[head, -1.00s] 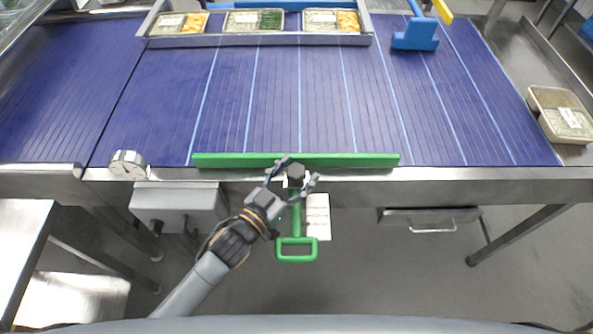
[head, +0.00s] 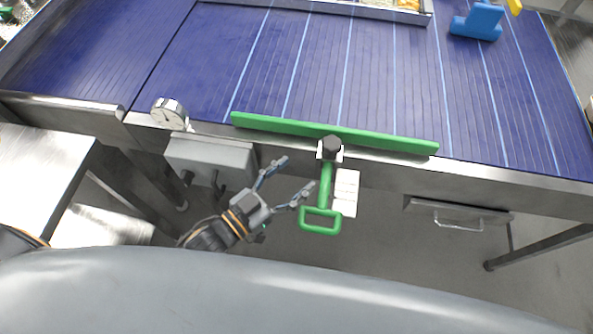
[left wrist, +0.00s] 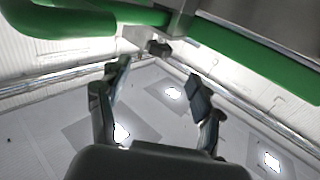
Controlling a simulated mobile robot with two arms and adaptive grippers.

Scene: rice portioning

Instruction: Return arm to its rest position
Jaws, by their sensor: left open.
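My left gripper (head: 296,176) is open and empty in the head view, below the conveyor's front edge. It is left of the green handle (head: 320,219) and apart from it. The handle hangs below a dark knob (head: 332,146) on the green bar (head: 400,144), which lies along the belt's front edge. In the left wrist view my open fingers (left wrist: 160,84) have nothing between them, and part of the green tool (left wrist: 262,60) crosses the top. My right gripper is not in view.
The blue conveyor belt (head: 215,70) fills the upper part. A grey control box (head: 210,160) and a round dial (head: 169,113) are at the left of its front rail. A steel table (head: 40,175) stands at far left. A blue scraper-like tool (head: 478,22) lies at upper right.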

